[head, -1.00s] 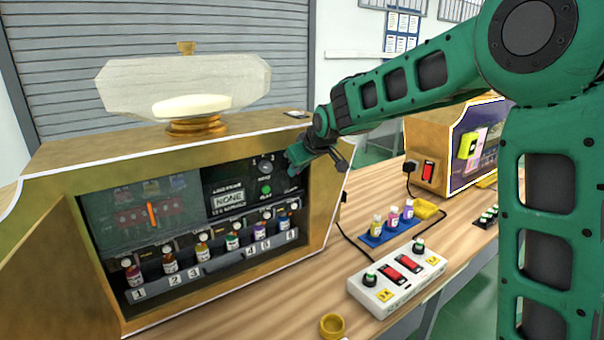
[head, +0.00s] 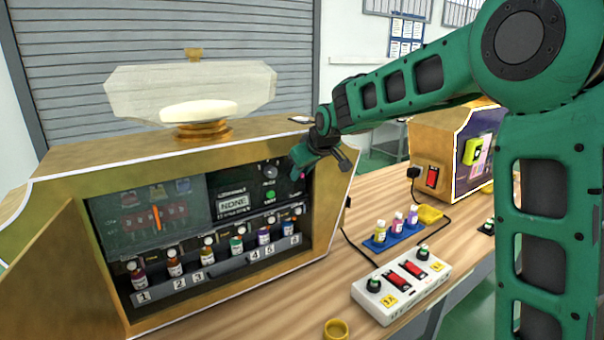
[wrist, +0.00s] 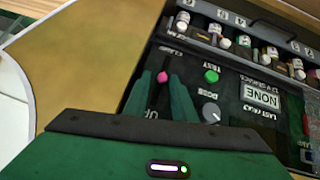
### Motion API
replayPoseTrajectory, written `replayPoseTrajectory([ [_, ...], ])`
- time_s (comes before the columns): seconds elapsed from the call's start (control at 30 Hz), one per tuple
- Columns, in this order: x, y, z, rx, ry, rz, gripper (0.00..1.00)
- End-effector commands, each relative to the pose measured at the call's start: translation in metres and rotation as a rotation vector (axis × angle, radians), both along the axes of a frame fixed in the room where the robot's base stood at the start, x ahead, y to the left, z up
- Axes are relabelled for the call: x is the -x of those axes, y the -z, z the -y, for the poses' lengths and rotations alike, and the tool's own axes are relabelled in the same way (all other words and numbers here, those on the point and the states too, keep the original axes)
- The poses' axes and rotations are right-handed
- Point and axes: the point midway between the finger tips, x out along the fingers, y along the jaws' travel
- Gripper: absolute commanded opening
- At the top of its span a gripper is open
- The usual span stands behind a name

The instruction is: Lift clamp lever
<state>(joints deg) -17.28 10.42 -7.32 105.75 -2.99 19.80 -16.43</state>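The clamp lever shows as a pink knob (wrist: 162,77) on a thin dark stem, beside the CLAMP label on the black control panel (wrist: 235,120). In the head view, a small pink spot of it (head: 302,176) shows just below my gripper (head: 298,165). In the wrist view, my gripper's two green fingers (wrist: 160,92) stand apart, with the knob in the gap between their tips. I cannot tell whether either finger touches the lever. The slot around the lever is partly hidden by the fingers.
A green button (wrist: 211,75) and a grey dose knob (wrist: 211,111) sit beside the lever. Several numbered bottles stand in a rack (head: 215,268) below. The gold cabinet wall (wrist: 95,60) is close by. A white switch box (head: 400,290) lies on the table to the right.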

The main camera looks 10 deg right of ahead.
Motion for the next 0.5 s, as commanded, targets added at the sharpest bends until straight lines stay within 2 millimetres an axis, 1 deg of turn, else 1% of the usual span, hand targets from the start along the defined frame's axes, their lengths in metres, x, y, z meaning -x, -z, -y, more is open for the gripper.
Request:
replayPoseTrajectory([
  [0.17,0.007,-0.008,0.001,-0.001,-0.001,0.000,0.24],
  [0.27,0.016,-0.019,0.004,-0.001,-0.001,0.003,0.24],
  [0.5,0.045,-0.052,0.011,-0.001,-0.001,0.003,0.24],
])
